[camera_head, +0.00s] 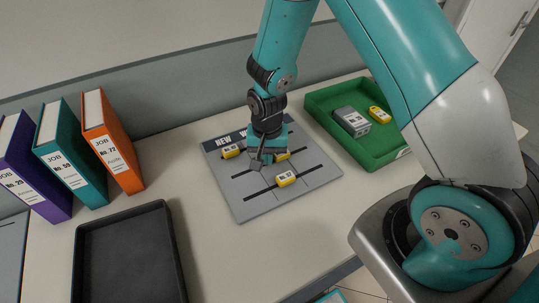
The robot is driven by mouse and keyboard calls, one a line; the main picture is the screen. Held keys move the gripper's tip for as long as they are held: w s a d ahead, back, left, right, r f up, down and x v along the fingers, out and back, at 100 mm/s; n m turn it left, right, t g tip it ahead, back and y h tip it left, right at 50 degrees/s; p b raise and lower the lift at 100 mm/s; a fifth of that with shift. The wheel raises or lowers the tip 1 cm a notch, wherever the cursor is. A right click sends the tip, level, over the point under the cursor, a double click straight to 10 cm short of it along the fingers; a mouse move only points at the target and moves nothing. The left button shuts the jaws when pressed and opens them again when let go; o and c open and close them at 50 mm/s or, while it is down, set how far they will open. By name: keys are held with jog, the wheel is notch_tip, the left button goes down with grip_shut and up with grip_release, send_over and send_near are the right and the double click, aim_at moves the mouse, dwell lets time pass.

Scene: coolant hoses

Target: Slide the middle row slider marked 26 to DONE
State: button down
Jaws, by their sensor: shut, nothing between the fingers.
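The grey slider board (236,197) lies flat on the table, with a dark header strip reading NEW at its left end. Several dark slots run across it, with yellow sliders. The far-row slider (231,152) sits near the NEW end. The near-row slider (286,180), whose label seems to read 27, sits around mid-slot. The middle-row slider (284,156) is partly hidden behind my gripper, and its number cannot be read. My gripper (262,160) is shut and empty, pointing down over the middle row, just left of that slider. Whether it touches cannot be told.
A green tray (359,157) at the right holds a grey block (351,121) and a yellow tag (380,114). A black tray (128,255) is at the front left. Purple, teal and orange binders (118,152) stand at the left. Table in front of the board is clear.

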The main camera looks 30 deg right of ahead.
aim_at(274, 155)
jog(key=shift+d, duration=1.8)
jog(key=shift+a, duration=0.75)
notch_tip(274, 155, up, 8)
jog(key=p, duration=0.6)
jog(key=s+a+r+n+y+b, duration=0.2)
jog(key=s+a+r+n+b, duration=0.2)
jog(key=s+r, duration=0.5)
jog(key=s+a+r+n+y+b, duration=0.2)
jog(key=s+a+r+n+b, duration=0.2)
jog(key=s, duration=0.7)
notch_tip(274, 155, up, 5)
jog(key=a+n, duration=0.2)
jog(key=n, duration=0.3)
jog(key=shift+a+f, duration=0.15)
jog(key=shift+a, duration=0.1)
